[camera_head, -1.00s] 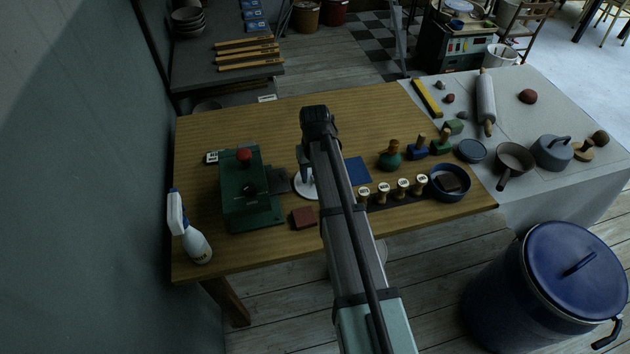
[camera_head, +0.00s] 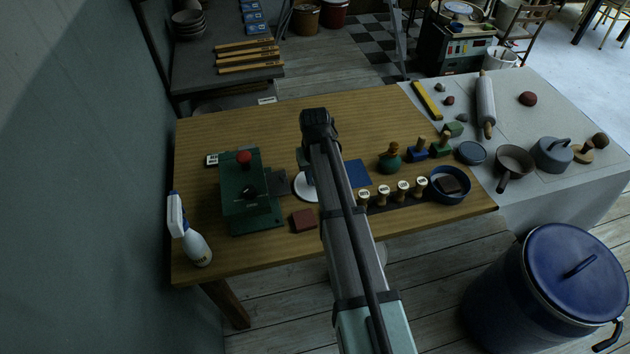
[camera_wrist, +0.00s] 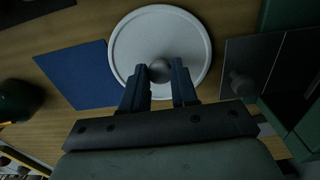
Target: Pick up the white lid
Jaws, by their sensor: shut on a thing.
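The white lid (camera_wrist: 160,30) is a round flat disc with a raised rim and a round grey knob (camera_wrist: 159,72) at its middle. In the head view the white lid (camera_head: 305,187) shows in part at the middle of the wooden table, partly hidden behind my arm. My gripper (camera_wrist: 160,78) is over the lid with its two dark fingers on either side of the knob, shut on it. In the head view my arm hides the fingertips. I cannot tell whether the lid touches the table.
A green machine with a red button (camera_head: 245,190) stands close left of the lid. A blue square (camera_head: 358,173) lies close right. A dark red block (camera_head: 303,220) sits in front. Stamps in a row (camera_head: 403,188) and a blue bowl (camera_head: 451,185) are further right. The table's back is clear.

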